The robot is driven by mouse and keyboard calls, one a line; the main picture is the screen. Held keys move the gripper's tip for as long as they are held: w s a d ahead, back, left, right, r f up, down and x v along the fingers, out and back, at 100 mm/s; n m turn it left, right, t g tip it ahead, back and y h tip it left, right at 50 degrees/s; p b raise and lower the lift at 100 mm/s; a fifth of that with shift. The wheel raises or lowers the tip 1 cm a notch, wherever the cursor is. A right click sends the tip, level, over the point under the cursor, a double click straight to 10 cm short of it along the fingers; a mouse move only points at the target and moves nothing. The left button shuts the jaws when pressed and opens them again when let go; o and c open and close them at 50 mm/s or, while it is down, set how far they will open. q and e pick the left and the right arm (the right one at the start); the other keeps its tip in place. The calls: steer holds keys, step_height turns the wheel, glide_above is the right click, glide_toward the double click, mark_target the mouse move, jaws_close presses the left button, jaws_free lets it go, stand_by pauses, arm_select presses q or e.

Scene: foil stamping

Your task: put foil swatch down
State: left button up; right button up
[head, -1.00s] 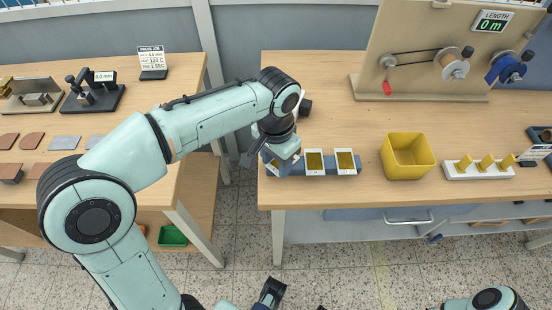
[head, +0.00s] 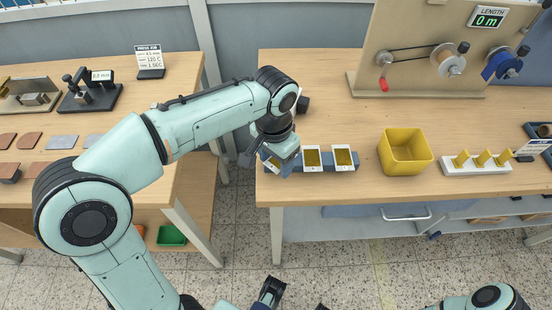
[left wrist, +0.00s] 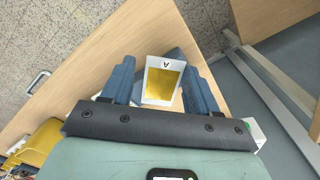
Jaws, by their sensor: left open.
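My left gripper (head: 277,160) is at the front left of the right-hand table, above the left end of a blue holder (head: 326,157). In the left wrist view its two blue fingers (left wrist: 161,84) stand apart on either side of a foil swatch (left wrist: 164,82), a white card with a gold panel marked A. In the head view this swatch is mostly hidden by the gripper. Two similar swatches, a middle one (head: 312,158) and a right one (head: 344,158), lie on the holder to its right.
A yellow bin (head: 405,152) stands right of the holder. A white stand with yellow pegs (head: 476,162) is farther right. A winding rig with reels (head: 430,55) stands behind. A gap of floor separates the left table (head: 185,75). Tabletop behind the holder is clear.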

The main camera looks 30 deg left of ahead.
mark_target(273, 165)
arm_select(q)
step_height(273, 165, up, 12)
steer(key=p, duration=0.4)
steer(key=shift+a+r, duration=0.15)
steer(key=shift+a, duration=0.15)
